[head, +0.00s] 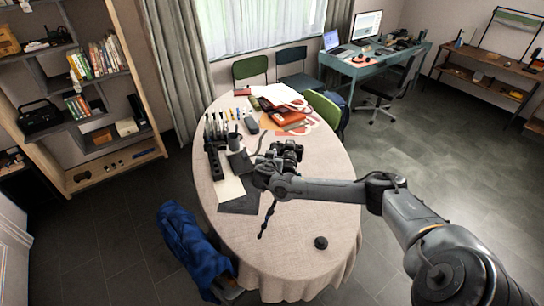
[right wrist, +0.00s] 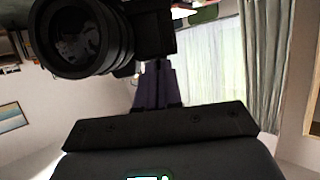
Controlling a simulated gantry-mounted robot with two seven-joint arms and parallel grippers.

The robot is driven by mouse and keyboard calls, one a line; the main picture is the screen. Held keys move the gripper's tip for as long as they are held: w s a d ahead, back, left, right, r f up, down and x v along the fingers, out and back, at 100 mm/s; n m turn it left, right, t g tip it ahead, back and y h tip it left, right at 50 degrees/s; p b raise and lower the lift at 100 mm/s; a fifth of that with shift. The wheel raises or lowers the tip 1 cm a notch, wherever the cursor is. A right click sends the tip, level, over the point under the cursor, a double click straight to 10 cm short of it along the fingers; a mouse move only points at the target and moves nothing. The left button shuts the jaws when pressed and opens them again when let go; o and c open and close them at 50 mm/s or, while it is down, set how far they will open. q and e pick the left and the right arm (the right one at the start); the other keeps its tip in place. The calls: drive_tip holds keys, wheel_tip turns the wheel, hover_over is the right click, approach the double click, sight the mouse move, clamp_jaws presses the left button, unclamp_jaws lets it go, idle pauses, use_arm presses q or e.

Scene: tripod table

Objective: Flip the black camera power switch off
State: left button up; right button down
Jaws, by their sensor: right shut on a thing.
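The black camera (head: 288,150) is over the middle of the oval table (head: 300,228). I cannot tell whether it rests on the cloth or is raised. My right gripper (head: 270,168) is right beside it and partly covers it. In the right wrist view the camera's large round lens and body (right wrist: 82,38) fill the upper left. The fingers of my right gripper (right wrist: 158,72) reach up to the body and are shut on it. The power switch is too small or hidden to make out. My left gripper is not in view.
A black lens cap-like disc (head: 321,242) lies near the table's front. The front is mostly clear.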

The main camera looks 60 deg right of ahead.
drive_tip(key=c, duration=1.4)
unclamp_jaws()
drive_tip(key=shift+o, duration=0.6)
drive_tip(key=b+v, duration=0.2)
drive_tip(key=v, duration=0.8)
drive_tip(key=shift+a+r, duration=0.2)
drive_tip(key=shift+a, duration=0.05)
drive_tip(key=shift+s, duration=0.1)
